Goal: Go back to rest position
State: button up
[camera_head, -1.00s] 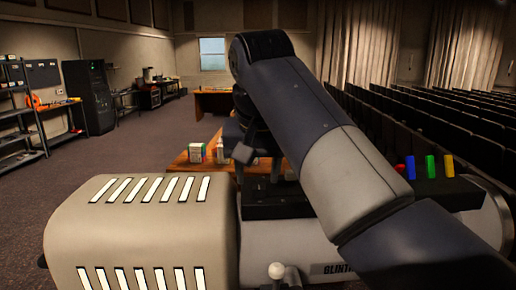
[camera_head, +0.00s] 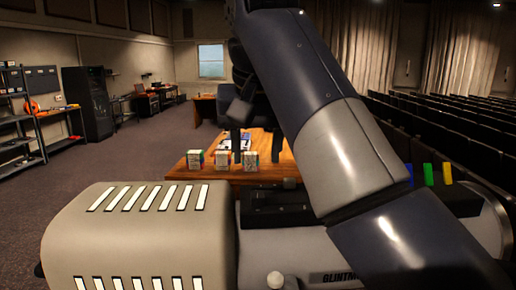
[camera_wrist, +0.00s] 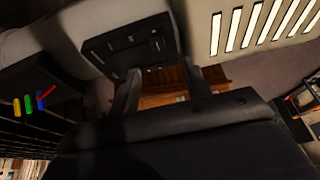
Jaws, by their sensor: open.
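My arm rises across the right of the head view and bends down near the top edge. My gripper (camera_head: 256,156) hangs in the middle of that view, with its dark fingers apart and nothing visible between them. In the wrist view my gripper (camera_wrist: 162,78) also shows two separated fingers, with brown wood beyond them. The fingers overlap the wooden desk (camera_head: 215,178) in the picture; whether they are above it or short of it I cannot tell.
Several small patterned boxes, one at the left (camera_head: 195,160), stand on the desk. Seat rows (camera_head: 460,130) fill the right. Carpet (camera_head: 120,165) at left is clear.

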aim_at(258, 197)
jog(key=x, duration=1.1)
jog(key=shift+d+r, duration=0.1)
jog(key=shift+d, duration=0.2)
